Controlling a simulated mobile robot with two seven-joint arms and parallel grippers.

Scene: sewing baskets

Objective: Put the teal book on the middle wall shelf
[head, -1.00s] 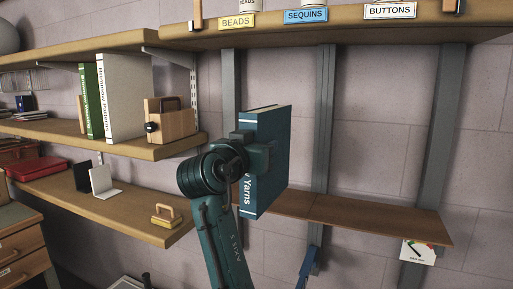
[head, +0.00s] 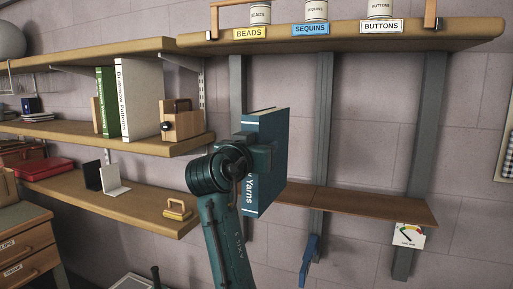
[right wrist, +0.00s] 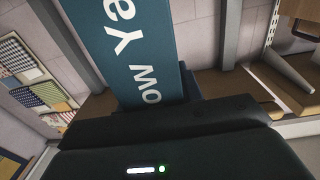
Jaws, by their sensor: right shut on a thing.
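The teal book (head: 264,165) is upright in the head view, with white "Yarns" lettering on its spine. My right gripper (head: 262,152) is shut on it and holds it in the air in front of the wall. In the right wrist view the book's lettered teal side (right wrist: 125,50) rises from the gripper (right wrist: 175,108); the fingertips are mostly hidden. At left, the middle wall shelf (head: 60,128) carries a green book (head: 111,103), a white book (head: 138,100) and a wooden block-like object (head: 183,122). My left gripper is not in view.
A brown shelf (head: 370,205) between grey uprights (head: 323,130) looks bare behind the held book. The upper shelf (head: 440,33) bears labelled jars. A lower left shelf (head: 140,205) holds bookends (head: 115,180) and a wood-handled item (head: 177,208). A gauge card (head: 408,236) hangs at right.

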